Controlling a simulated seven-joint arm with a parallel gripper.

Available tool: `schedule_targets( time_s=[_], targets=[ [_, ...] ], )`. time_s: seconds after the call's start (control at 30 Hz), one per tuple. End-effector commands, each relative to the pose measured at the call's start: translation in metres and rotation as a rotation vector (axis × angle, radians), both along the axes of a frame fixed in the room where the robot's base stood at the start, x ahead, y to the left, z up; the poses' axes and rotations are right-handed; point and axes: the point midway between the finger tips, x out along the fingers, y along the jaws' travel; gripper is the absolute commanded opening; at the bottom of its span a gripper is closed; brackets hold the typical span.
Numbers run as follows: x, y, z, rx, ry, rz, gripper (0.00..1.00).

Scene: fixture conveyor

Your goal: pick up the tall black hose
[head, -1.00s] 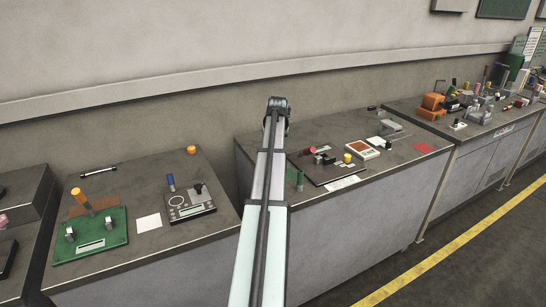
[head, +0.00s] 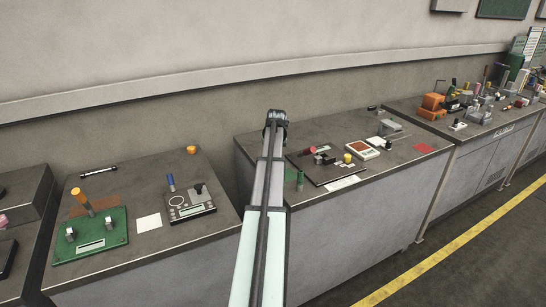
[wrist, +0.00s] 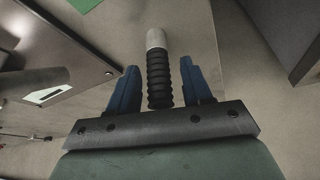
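In the wrist view the tall black hose (wrist: 160,82) is a ribbed black cylinder with a pale grey end. It stands between the two blue fingers of my gripper (wrist: 160,80). My gripper is open, with a gap between the hose and each finger. In the head view the hose is not visible and my arm hides the gripper.
In the wrist view a dark plate (wrist: 72,50) with a white label and a black cylinder (wrist: 32,82) lie left of the hose.

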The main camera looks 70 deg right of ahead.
Motion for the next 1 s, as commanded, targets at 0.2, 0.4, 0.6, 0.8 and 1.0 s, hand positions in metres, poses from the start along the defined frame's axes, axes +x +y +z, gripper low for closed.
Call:
schedule_targets(
  time_s=[0.2,0.4,0.6,0.8,1.0],
  targets=[
    [0.0,0.0,0.0,0.0,0.0,0.0,0.28],
    [0.0,0.0,0.0,0.0,0.0,0.0,0.09],
    [0.0,0.0,0.0,0.0,0.0,0.0,0.0],
    [0.0,0.0,0.003,0.0,0.0,0.0,0.0],
    [0.0,-0.001,0.027,-0.001,0.0,0.0,0.0]
  ],
)
